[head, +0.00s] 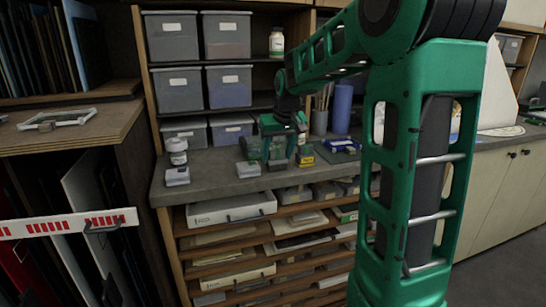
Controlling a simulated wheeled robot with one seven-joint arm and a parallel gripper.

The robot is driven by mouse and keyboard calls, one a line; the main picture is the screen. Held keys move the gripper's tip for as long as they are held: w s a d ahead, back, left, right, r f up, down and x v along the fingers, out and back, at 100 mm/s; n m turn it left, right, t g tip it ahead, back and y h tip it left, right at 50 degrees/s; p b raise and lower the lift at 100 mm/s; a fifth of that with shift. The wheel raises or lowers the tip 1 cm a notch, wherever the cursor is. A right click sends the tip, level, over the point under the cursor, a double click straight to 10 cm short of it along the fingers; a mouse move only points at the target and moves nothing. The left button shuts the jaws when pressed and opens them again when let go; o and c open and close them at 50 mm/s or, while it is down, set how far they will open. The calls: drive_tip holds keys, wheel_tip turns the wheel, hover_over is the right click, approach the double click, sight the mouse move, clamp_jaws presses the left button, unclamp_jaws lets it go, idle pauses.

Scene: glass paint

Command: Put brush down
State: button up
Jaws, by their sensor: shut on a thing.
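My gripper (279,150) is over the grey worktop (212,163), with its green fingers pointing down. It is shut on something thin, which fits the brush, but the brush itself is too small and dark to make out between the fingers. Behind it to the right, a grey cup (319,122) holds several upright brushes (322,96). I cannot tell whether the held brush touches the worktop.
Small pots and boxes stand near my gripper, including a yellow one (305,158) and a grey one (248,169). A white jar (177,150) stands left, a blue roll (342,108) right.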

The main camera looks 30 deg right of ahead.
drive_tip(key=shift+f, duration=0.25)
drive_tip(key=o, duration=1)
drive_tip(key=shift+o, duration=0.2)
drive_tip(key=v, duration=1.2)
drive_tip(key=s+a+f+m+g, duration=0.1)
drive_tip(key=s+f, duration=0.5)
drive_tip(key=s, duration=0.4)
drive_tip(key=s+a+f+m+g+y, duration=0.1)
drive_tip(key=s+a+f+g, duration=0.1)
drive_tip(key=s+f, duration=0.4)
drive_tip(key=s+a+f+m+g, duration=0.1)
drive_tip(key=s+f, duration=0.5)
drive_tip(key=s, duration=0.9)
drive_tip(key=shift+s+a+f+g, duration=0.2)
drive_tip(key=shift+s+a+g, duration=0.05)
drive_tip(key=shift+a+g, duration=0.1)
